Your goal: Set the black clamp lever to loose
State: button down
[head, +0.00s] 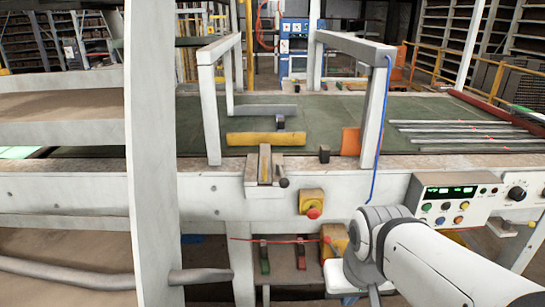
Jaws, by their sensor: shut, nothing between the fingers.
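What looks like the black clamp lever (284,182) is a short dark handle with a rounded end. It hangs down at the right side of a metal clamp block (258,175) on the front edge of the white bench (220,197). Its exact setting is too small to read. My white arm reaches in from the lower right, below and right of the lever and apart from it. My gripper does not show.
A yellow box with a red button (313,212) sits right of the lever. A control panel (447,200) is farther right. A white post (150,150) stands at left. Green and red handles (301,254) show below the bench. Metal rods (460,130) lie on the green top.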

aim_at(284, 182)
jog(key=i, duration=0.9)
